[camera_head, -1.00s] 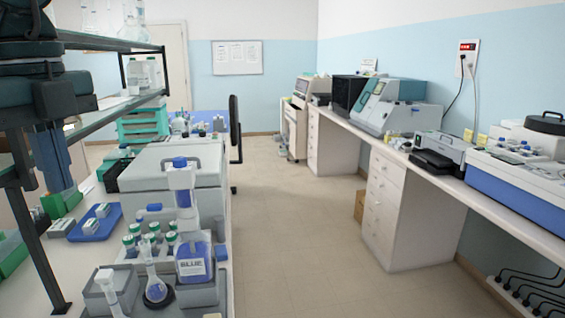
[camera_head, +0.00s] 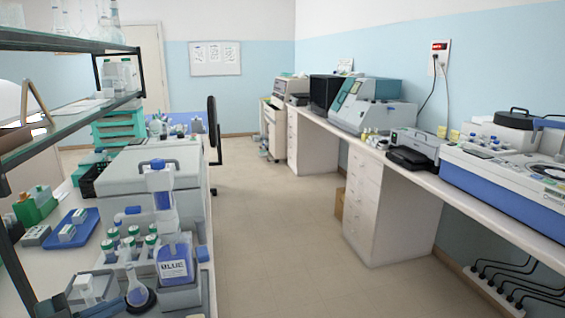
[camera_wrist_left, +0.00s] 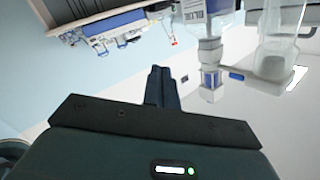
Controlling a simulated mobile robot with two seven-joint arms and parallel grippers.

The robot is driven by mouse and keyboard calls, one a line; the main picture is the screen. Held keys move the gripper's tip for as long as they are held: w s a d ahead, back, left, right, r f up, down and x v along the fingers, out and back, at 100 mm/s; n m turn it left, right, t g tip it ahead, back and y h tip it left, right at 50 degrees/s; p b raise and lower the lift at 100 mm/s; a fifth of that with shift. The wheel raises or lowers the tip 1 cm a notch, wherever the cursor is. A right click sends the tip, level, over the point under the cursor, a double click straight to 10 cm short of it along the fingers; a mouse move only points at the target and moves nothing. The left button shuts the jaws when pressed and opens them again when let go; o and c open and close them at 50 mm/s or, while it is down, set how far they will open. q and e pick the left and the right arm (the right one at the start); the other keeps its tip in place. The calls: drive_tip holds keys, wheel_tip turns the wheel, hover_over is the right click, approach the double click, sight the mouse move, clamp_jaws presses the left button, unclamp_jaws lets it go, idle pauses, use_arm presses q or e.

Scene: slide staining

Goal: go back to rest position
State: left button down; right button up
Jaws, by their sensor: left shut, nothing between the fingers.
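My left gripper (camera_wrist_left: 160,72) shows in the left wrist view, its two dark fingers together with nothing between them. It is clear of the bench things in that view. My right gripper is in neither view. The bottle labelled BLUE (camera_head: 174,264) stands on the left bench in the head view; it also shows, upside down and cut off, at the top of the wrist view (camera_wrist_left: 205,8).
A glass shelf (camera_head: 60,128) overhangs the left bench. A flask (camera_head: 136,290), green-capped bottles (camera_head: 128,245), a blue tray (camera_head: 85,228) and a grey box (camera_head: 150,178) stand there. The right bench (camera_head: 400,176) holds machines. The floor (camera_head: 270,210) between is clear.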

use_arm(q)
drive_tip(key=s+d+f+n+t+y, duration=0.25)
drive_tip(key=f+n+y, duration=0.25)
drive_tip(key=f, duration=0.6)
drive_tip(key=s+d+f+n+g+y, duration=0.3)
drive_tip(key=s+d+f+n+g, duration=0.2)
drive_tip(key=s+d+f, duration=0.7)
drive_tip(key=d+f+g, duration=0.1)
drive_tip(key=d+f, duration=0.2)
drive_tip(key=shift+s+d+n, duration=0.2)
drive_tip(key=shift+s+n, duration=0.1)
drive_tip(key=shift+n, duration=0.1)
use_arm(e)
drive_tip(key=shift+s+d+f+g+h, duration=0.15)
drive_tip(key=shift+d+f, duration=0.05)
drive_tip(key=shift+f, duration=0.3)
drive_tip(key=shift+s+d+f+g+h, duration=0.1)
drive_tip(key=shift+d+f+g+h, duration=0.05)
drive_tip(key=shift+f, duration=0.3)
use_arm(q)
drive_tip(key=c, duration=2.2)
unclamp_jaws()
